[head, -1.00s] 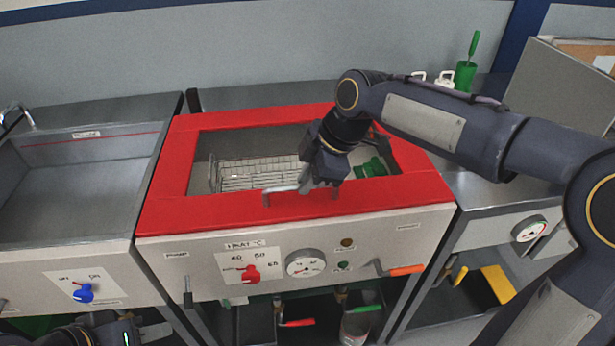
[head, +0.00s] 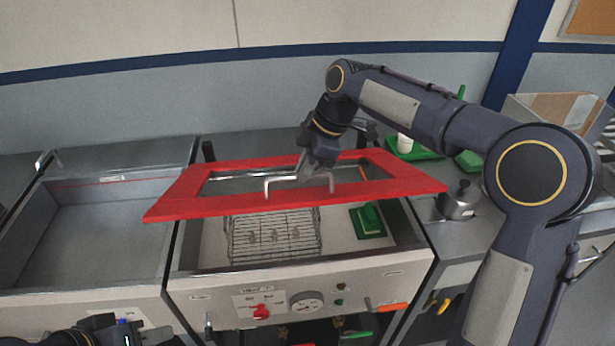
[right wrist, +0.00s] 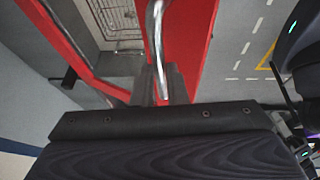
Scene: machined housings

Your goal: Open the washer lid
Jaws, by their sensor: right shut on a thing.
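The washer lid is a red frame (head: 380,200) with a clear window, raised and tilted above the washer (head: 300,276) in the head view. Its front edge stands well clear of the tub and its back edge stays near the rear. My right gripper (head: 303,176) is shut on the lid's metal handle (head: 270,183). The handle (right wrist: 157,40) and the red lid (right wrist: 188,40) also show in the right wrist view. Under the lid, a wire basket (head: 240,240) and a green object (head: 370,222) lie in the tub. My left gripper (head: 140,335) is low at the left edge, partly cut off.
An empty sink basin (head: 95,235) stands to the left. A metal pot (head: 459,200) and a green tray (head: 412,150) stand on the right counter. The washer's front has a red knob (head: 262,312), a dial and an orange-handled lever (head: 390,307).

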